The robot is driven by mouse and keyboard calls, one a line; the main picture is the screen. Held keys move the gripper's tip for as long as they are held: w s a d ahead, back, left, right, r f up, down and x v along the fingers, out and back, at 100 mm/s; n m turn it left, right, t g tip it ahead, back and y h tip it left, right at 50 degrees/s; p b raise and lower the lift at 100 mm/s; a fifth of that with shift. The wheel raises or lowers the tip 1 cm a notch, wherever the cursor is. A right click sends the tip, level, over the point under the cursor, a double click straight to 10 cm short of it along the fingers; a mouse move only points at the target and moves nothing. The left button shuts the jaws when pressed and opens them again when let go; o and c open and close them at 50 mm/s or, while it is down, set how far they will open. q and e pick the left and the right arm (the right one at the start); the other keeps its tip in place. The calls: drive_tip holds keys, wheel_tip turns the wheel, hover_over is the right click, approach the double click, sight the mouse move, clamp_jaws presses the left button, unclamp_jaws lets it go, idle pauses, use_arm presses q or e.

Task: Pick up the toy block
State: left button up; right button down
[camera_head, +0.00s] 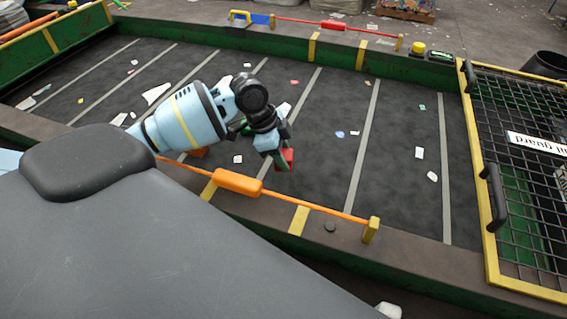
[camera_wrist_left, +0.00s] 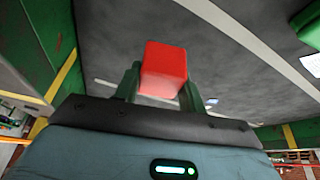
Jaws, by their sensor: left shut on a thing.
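The toy block is a red block (camera_head: 286,158) held at the end of my left arm, over the dark belt in the head view. In the left wrist view the red block (camera_wrist_left: 163,69) sits between the two green fingers of my left gripper (camera_wrist_left: 161,84), which is shut on it. In the head view my left gripper (camera_head: 281,160) points down near the front side of the belt. Whether the block touches the belt is hard to tell. My right gripper is in neither view.
The dark belt (camera_head: 400,120) has pale stripes and scattered paper scraps. An orange cord with an orange handle (camera_head: 238,182) runs along its front edge. A yellow-framed mesh guard (camera_head: 520,110) covers the right end. An orange piece (camera_head: 198,153) lies behind the cord.

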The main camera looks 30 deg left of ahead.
sight(284, 154)
use_arm(q)
wheel_tip(284, 154, up, 6)
drive_tip(key=shift+r, duration=0.15)
idle(0.3)
